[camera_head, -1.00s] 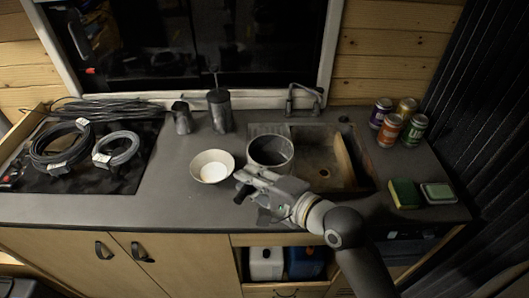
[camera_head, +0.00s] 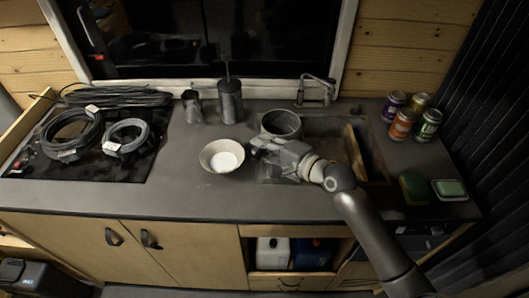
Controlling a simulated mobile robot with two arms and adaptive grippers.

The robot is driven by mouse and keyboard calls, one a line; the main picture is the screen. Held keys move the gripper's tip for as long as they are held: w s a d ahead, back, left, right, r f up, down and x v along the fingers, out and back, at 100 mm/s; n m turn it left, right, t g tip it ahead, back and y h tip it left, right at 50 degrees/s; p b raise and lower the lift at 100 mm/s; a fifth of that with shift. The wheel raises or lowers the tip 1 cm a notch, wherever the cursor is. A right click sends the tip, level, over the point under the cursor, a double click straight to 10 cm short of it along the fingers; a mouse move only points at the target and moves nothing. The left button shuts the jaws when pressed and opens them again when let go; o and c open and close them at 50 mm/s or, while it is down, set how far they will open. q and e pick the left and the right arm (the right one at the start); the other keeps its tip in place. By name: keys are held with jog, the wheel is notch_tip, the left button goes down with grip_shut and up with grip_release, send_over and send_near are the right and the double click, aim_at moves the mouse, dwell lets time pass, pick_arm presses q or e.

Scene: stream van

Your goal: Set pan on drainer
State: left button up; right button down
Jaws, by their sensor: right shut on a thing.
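The pan (camera_head: 281,124), a round grey metal pot, is upright at the left side of the sink (camera_head: 374,160), over the drainer (camera_head: 268,173). Only part of the drainer shows, in front of the pan. My right gripper (camera_head: 262,146) reaches in from the front right and is shut on the near side of the pan. The grasped part is hidden by the fingers. Whether the pan's base touches the drainer cannot be seen. My left gripper is out of view.
A white bowl (camera_head: 222,156) sits just left of the pan. A dark canister (camera_head: 230,101), a small jug (camera_head: 192,106) and a tap (camera_head: 316,90) stand behind. Several cans (camera_head: 402,124), a sponge (camera_head: 413,187) and a green-topped dish (camera_head: 449,189) are at right. Cable coils (camera_head: 72,134) cover the left hob.

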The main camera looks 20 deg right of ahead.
jog(key=shift+w+d+f, duration=0.1)
jog(key=shift+w+f, duration=0.25)
jog(key=shift+f, duration=0.55)
jog(key=shift+w+d+f, duration=0.1)
jog(key=shift+w+f, duration=0.25)
jog(key=shift+f, duration=0.55)
jog(key=shift+w+f, duration=0.35)
jog(key=shift+f, duration=0.55)
jog(key=shift+f, duration=0.1)
jog(key=c, duration=1.4)
grip_release()
jog(key=shift+f, duration=0.1)
jog(key=shift+o, duration=0.2)
